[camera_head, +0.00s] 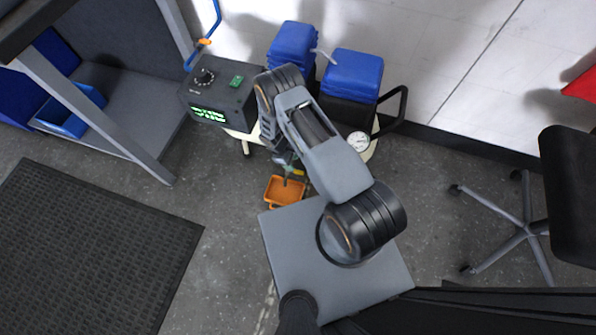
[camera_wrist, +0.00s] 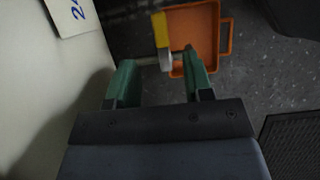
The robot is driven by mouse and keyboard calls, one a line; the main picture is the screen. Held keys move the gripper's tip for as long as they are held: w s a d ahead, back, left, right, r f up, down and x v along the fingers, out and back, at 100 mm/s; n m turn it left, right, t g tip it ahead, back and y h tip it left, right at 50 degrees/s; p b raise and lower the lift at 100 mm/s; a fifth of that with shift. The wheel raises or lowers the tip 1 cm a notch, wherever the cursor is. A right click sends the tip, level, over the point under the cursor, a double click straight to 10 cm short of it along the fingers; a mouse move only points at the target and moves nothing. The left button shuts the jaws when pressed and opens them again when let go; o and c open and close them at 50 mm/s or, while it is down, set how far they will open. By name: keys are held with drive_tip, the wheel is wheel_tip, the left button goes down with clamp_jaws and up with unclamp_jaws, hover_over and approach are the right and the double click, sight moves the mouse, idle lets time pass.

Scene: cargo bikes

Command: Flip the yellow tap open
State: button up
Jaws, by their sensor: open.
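The yellow tap handle (camera_wrist: 160,30) shows in the wrist view, just beyond my fingertips and nearer the right finger. A pale metal tap body (camera_wrist: 165,62) joins its lower end and lies across the gap between the fingers in the picture. Whether a finger touches it I cannot tell. My gripper (camera_wrist: 159,62) is open with two green fingers and holds nothing. In the head view a small yellow spot (camera_head: 298,173), likely the handle, shows above the orange tray (camera_head: 285,192); my arm hides most of the tap and gripper there.
The orange tray also shows beyond the right finger in the wrist view (camera_wrist: 226,48). A pale panel (camera_wrist: 30,60) stands close on the left there. A black box with a green display (camera_head: 218,95) and blue stacks (camera_head: 352,76) sit behind my arm. Floor left of the tray is clear.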

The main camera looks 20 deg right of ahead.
sight(299, 172)
drive_tip(key=b+x, duration=0.1)
drive_tip(key=x, duration=0.6)
drive_tip(key=shift+f+b, duration=0.2)
drive_tip(key=shift+b, duration=0.15)
clamp_jaws()
